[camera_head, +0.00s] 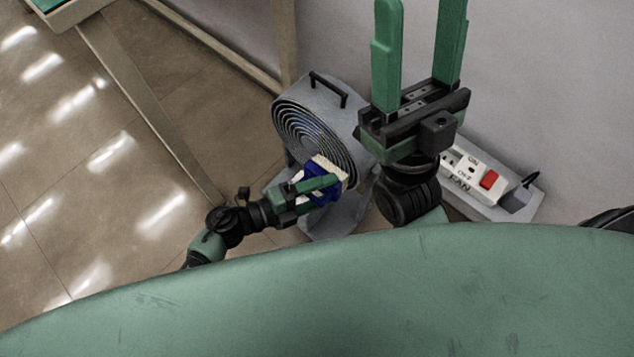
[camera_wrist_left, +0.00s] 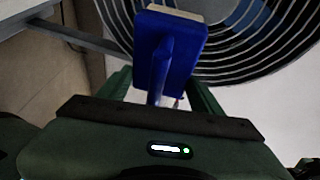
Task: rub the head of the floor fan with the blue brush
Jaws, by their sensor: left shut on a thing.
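The grey floor fan (camera_head: 350,98) stands near the wall, its round head with a ringed grille (camera_head: 298,128) turned toward the lower left and a black handle on top. My left gripper (camera_head: 318,187) is shut on the blue brush (camera_head: 327,197), at the lower right of the fan head. The brush's cream bristle side (camera_head: 331,166) faces the grille; I cannot tell whether it touches. In the left wrist view the blue brush (camera_wrist_left: 170,50) stands between the fingers, in front of the grille rings (camera_wrist_left: 225,70). My right gripper (camera_head: 420,30) is open and empty, fingers pointing up, right of the fan.
A white switch box (camera_head: 468,168) with a red switch and the word FAN lies right of the fan by the wall. A beige table leg (camera_head: 150,110) stands on the left. The tiled floor (camera_head: 90,190) at left is clear.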

